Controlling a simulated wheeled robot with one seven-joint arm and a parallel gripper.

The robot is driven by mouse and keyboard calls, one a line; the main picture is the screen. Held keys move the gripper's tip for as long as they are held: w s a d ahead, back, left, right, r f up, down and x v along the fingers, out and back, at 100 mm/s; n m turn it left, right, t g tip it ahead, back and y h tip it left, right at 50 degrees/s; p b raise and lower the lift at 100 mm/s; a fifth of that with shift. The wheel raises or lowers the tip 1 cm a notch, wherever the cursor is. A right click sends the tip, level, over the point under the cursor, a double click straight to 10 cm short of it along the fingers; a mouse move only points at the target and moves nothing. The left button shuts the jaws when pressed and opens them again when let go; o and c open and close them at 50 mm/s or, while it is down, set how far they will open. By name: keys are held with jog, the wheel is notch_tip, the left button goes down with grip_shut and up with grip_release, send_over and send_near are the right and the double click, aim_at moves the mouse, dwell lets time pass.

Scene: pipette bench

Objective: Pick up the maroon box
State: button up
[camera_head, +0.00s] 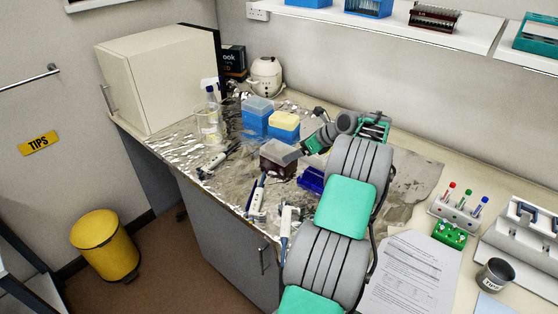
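The maroon box (274,166) stands on the foil-covered bench, near the middle of the picture. Its lower part is dark maroon and its top is a greyish, see-through lid. My arm reaches up from the bottom and bends left at its far end. My gripper (302,149) is at the upper right of the maroon box, very close to its lid. I cannot tell whether it touches the box. The fingers are too small and too covered by the wrist to tell if they are open or shut.
Two blue boxes, one with a grey lid (257,107) and one with a yellow lid (285,120), stand just behind. A blue rack (311,179) is at the right, beside my arm. Pipettes (257,198) lie in front. A bottle and beaker (211,125) stand left.

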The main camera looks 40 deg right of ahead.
jog(key=x, duration=0.5)
jog(key=shift+w+p, duration=0.1)
jog(key=shift+p, duration=0.25)
jog(key=p+x, duration=0.1)
jog(key=x, duration=0.4)
jog(key=shift+w+f+p, duration=0.1)
jog(key=shift+f+p, duration=0.15)
jog(key=shift+p, duration=0.1)
jog(key=c, duration=1.2)
jog(key=shift+c, duration=0.3)
jog(key=shift+r, duration=0.1)
